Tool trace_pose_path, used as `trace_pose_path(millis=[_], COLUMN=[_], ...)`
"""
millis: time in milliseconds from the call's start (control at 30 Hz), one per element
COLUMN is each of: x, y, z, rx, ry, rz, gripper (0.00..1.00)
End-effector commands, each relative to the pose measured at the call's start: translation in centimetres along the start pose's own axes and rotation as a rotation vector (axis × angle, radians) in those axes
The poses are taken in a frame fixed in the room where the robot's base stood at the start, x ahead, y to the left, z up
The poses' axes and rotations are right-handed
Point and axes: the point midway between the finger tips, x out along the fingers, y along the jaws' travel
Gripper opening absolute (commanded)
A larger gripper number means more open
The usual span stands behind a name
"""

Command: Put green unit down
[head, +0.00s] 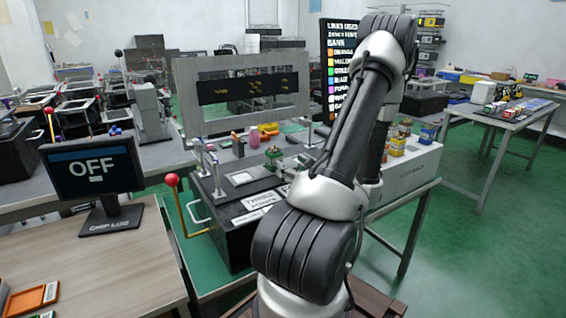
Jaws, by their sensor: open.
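A small green unit (272,154) with orange-brown parts sits upright on the grey top of the black fixture box (228,226), near its middle. My gripper (288,163) is only partly in view, just right of the green unit. Its fingers look open and close beside the unit. Whether they touch it is too small to tell. My own arm hides the wrist and the fixture top to the right.
A red-knobbed lever (172,180) stands at the box's left front. A framed panel (245,88) rises behind. A yellow unit (397,146) and a blue-yellow unit (427,133) stand at right. A monitor (92,168) reads OFF. Green floor at right is clear.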

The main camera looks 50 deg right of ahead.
Motion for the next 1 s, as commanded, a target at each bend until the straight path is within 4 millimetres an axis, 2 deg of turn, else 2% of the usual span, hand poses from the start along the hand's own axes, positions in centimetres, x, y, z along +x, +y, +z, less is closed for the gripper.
trace_pose_path(millis=[67,133,167,267,300,367,400,500,600,733,867,1000], x=[0.0,0.4,0.6,0.0,-1.1,-3.5,-5.5,-10.8,-15.4,-18.7,-18.6,-17.2], y=[1.1,3.6,5.3,13.6,17.1,21.8,24.2,28.1,28.8,26.7,23.7,21.8], z=[0.6,1.9,2.6,5.6,6.5,7.5,7.8,8.0,7.9,8.4,10.6,13.9], rx=[-0.016,-0.052,-0.078,-0.218,-0.292,-0.417,-0.507,-0.769,-1.076,-1.547,-2.04,-2.449], ry=[-0.003,-0.007,-0.009,-0.015,-0.014,-0.013,-0.012,-0.016,-0.034,-0.087,-0.172,-0.261], rz=[0.041,0.136,0.201,0.516,0.664,0.882,1.021,1.342,1.616,1.867,1.958,1.909], gripper=[0.64,0.64,0.64,0.64,0.64,0.64,0.64,0.64,0.64,0.64,0.64,0.64])
